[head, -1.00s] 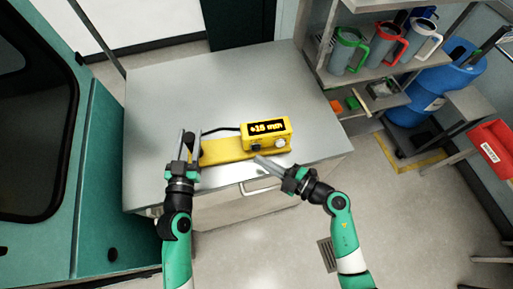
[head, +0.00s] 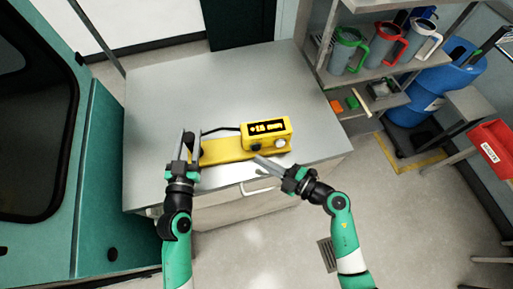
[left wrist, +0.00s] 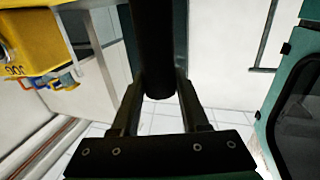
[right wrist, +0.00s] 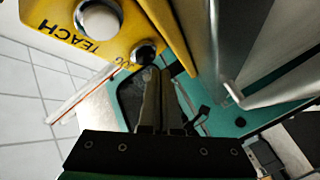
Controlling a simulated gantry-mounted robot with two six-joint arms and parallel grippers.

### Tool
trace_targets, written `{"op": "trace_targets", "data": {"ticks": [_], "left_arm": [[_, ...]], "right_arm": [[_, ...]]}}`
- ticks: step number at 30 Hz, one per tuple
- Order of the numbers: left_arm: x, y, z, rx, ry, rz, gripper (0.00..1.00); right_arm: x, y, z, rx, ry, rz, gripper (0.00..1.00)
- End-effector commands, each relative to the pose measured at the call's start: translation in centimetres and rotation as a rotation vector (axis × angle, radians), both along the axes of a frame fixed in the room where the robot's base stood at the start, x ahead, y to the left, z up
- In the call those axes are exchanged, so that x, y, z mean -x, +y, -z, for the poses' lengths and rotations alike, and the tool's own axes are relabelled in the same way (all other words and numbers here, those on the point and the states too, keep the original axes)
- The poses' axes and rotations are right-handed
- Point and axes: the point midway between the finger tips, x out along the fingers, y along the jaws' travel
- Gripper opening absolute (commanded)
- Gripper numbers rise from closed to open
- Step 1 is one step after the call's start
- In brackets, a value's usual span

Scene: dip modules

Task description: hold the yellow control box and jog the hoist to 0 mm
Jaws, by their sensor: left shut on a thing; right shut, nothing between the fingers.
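The yellow control box (head: 278,126) sits at the right end of a yellow bar on the bench. Its lit display (head: 266,128) is too blurred to read surely. My left gripper (head: 190,145) is shut on the black grip (left wrist: 152,45) at the bar's left end. My right gripper (head: 258,159) is shut and empty at the box's front. In the right wrist view its fingertips (right wrist: 157,74) are at the black jog knob (right wrist: 145,52); contact cannot be told. A white button (right wrist: 100,20) marked TEACH is beside that knob.
The grey bench top (head: 180,90) is clear behind the box. A black cable (head: 220,129) runs from the box to the left. A shelf with several mugs (head: 385,45) and a blue barrel (head: 435,88) stand at the right. A teal machine (head: 95,180) stands at the left.

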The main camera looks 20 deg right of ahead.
Motion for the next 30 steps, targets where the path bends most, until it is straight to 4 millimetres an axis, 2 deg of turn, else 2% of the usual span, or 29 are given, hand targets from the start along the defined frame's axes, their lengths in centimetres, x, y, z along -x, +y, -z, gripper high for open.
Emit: {"op": "trace_targets", "data": {"ticks": [30], "left_arm": [[0.00, -0.01, 0.03, 0.000, 0.001, 0.000, 0.00]], "right_arm": [[-0.98, -0.09, -0.01, 0.000, 0.000, 0.000, 0.00]]}}
